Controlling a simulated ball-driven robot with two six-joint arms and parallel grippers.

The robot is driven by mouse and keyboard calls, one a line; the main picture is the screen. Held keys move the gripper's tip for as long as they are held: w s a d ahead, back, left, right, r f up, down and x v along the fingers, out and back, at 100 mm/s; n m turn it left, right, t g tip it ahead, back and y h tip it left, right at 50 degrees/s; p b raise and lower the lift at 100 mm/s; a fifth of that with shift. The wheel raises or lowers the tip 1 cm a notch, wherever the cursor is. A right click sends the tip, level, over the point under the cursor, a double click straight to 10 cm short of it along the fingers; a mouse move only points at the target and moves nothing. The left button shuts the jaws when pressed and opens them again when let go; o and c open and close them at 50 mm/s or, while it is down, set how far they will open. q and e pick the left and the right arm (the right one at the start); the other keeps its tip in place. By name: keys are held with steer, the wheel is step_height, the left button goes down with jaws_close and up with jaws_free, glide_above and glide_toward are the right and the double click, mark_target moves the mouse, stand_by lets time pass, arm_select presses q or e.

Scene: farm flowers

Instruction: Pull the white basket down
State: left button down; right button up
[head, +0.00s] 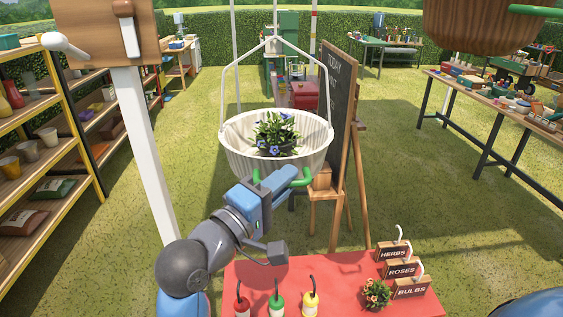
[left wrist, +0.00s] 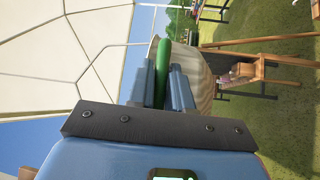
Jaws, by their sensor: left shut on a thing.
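The white basket (head: 244,131) hangs by its thin white frame in the middle of the head view, with a purple-flowered plant (head: 275,134) in a dark pot inside it. A green handle (head: 303,178) is at the basket's near lower side. My left gripper (head: 277,181) is at this handle. In the left wrist view, its two blue fingers are shut on the green handle (left wrist: 163,62), with the ribbed basket side (left wrist: 205,85) just beyond. My right gripper is not in view.
A red table (head: 340,268) below holds several bottles, a small plant and signs (head: 402,268). A chalkboard easel (head: 342,120) stands close right of the basket. A white post (head: 146,165) is at left. A brown hanging container (head: 470,22) is at upper right.

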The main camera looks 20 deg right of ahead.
arm_select(q)
step_height(320, 180, down, 19)
steer(key=b, duration=0.8)
steer(key=shift+r, duration=0.1)
steer(key=c, duration=1.1)
jaws_free()
steer(key=shift+c, duration=0.2)
steer(key=b+v, duration=0.1)
steer(key=v, duration=0.9)
steer(key=shift+s+a+b, duration=0.2)
steer(key=shift+a+b, duration=0.1)
steer(key=shift+a, duration=0.05)
